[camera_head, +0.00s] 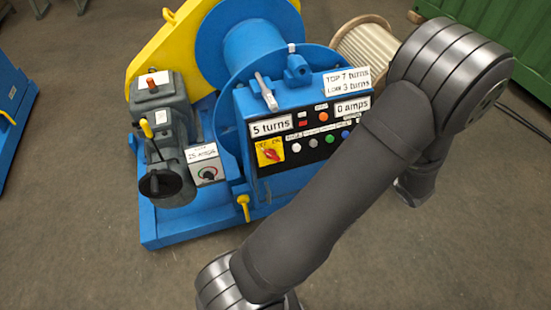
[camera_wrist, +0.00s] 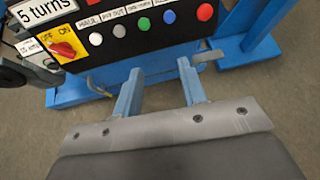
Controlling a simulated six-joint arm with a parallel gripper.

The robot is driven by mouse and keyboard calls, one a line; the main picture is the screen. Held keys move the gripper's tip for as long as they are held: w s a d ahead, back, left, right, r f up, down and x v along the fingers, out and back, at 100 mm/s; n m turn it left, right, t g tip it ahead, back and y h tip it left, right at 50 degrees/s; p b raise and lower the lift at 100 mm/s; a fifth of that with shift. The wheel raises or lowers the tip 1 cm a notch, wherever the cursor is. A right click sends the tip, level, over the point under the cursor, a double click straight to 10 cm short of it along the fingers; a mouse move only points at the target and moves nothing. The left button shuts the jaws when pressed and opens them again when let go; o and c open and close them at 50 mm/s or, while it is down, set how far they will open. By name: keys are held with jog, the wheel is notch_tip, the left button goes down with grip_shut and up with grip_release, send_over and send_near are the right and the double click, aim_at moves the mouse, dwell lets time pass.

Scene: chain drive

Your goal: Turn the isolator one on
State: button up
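The isolator is a red rotary knob on a yellow plate marked OFF and ON. It sits at the lower left of the black control panel (camera_head: 320,128). It shows in the head view (camera_head: 271,154) and at the upper left of the wrist view (camera_wrist: 62,47). The knob looks slanted; I cannot tell surely which mark it points at. My gripper (camera_wrist: 160,80) is open and empty, its two fingers apart, below and to the right of the isolator in the wrist view. In the head view I cannot make out my gripper's fingers; my arm crosses in front of the panel's right side.
A row of coloured buttons (camera_wrist: 132,25) runs right of the isolator. A grey motor (camera_head: 165,135) and a small dial box (camera_head: 206,165) stand to the left. A yellow-handled lever (camera_head: 244,208) is below. Open floor (camera_head: 90,220) lies left and in front.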

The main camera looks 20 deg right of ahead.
jog(key=w+a+f+n+t+y, duration=0.3)
jog(key=w+a+f+n+y, duration=0.15)
jog(key=a+f+n, duration=0.35)
jog(key=n+t+y, duration=0.2)
jog(key=n+y, duration=0.3)
send_near(275, 158)
jog(key=shift+h, duration=0.25)
jog(key=x, duration=0.9)
jog(key=shift+w+a, duration=0.2)
jog(key=shift+w, duration=0.05)
grip_shut()
